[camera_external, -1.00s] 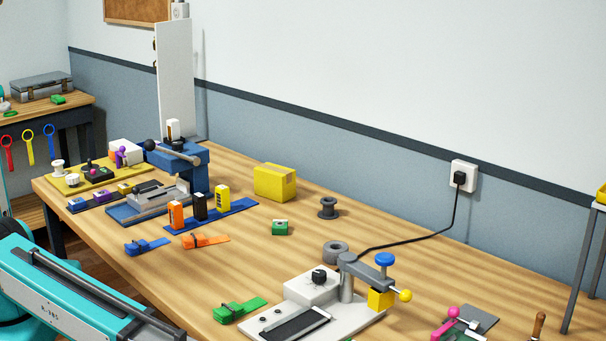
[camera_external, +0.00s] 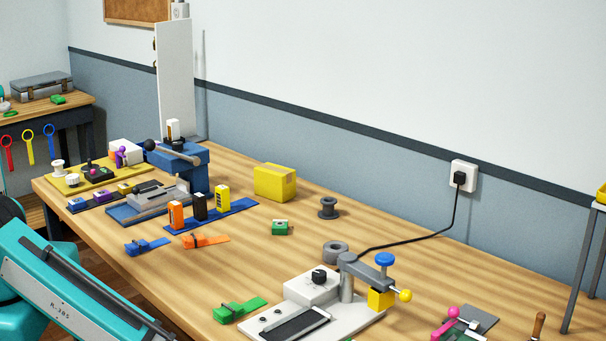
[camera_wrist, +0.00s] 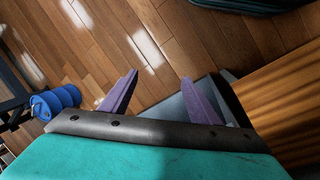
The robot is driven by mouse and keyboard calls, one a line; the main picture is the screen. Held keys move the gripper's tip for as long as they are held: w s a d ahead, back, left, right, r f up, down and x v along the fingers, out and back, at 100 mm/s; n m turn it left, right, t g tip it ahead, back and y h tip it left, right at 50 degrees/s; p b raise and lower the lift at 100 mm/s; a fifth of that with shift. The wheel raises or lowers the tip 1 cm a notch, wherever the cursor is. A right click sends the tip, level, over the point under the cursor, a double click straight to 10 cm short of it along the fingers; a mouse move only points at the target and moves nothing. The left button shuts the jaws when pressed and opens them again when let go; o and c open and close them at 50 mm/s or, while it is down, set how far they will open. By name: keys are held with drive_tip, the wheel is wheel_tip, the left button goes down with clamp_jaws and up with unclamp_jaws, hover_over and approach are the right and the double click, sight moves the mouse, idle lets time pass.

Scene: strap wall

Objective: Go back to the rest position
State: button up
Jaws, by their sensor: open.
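My gripper (camera_wrist: 158,82) shows in the wrist view with its two purple fingers spread apart and nothing between them. Beyond the fingers is the wooden floor (camera_wrist: 115,35), so it points down past the bench edge. In the external view only my teal arm shows at the lower left, beside the front edge of the workbench (camera_external: 330,235); the gripper itself is out of that picture. My arm touches nothing that I can see.
On the bench are a blue strap (camera_external: 147,246), an orange strap (camera_external: 205,240), a green strap (camera_external: 238,309), a yellow box (camera_external: 274,182) and a white fixture (camera_external: 300,315). In the wrist view, a blue cylindrical object (camera_wrist: 55,102) is at left and a wooden surface (camera_wrist: 275,95) at right.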

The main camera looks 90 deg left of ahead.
drive_tip(key=s+a+f+g+y+p, duration=0.1)
drive_tip(key=s+a+g, duration=0.1)
drive_tip(key=s+a, duration=0.5)
drive_tip(key=s+a+f+g+y+p, duration=0.1)
drive_tip(key=s+a+g+y+p, duration=0.1)
drive_tip(key=s+a, duration=0.5)
drive_tip(key=s, duration=0.5)
drive_tip(key=shift+s+g, duration=0.4)
